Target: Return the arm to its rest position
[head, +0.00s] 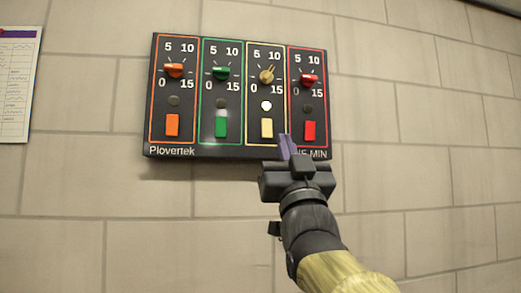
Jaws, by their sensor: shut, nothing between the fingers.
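My gripper (285,147) is at the lower right of a black panel (230,153) on the wall in the head view. Its fingers are shut with nothing between them. They cover part of the panel's bottom edge, below the yellow and red sections; I cannot tell whether they touch it. The forearm comes up from the lower right. The panel has orange, green, yellow and red sections, each with a knob, a small lamp and a button. The yellow knob (267,75) is turned up toward the right and the lamp (266,105) under it is white. The other knobs look level.
The wall (100,180) is pale block with grouted joints. A printed sheet (17,85) hangs at the far left. The wall left of, right of and below the panel is bare apart from that sheet.

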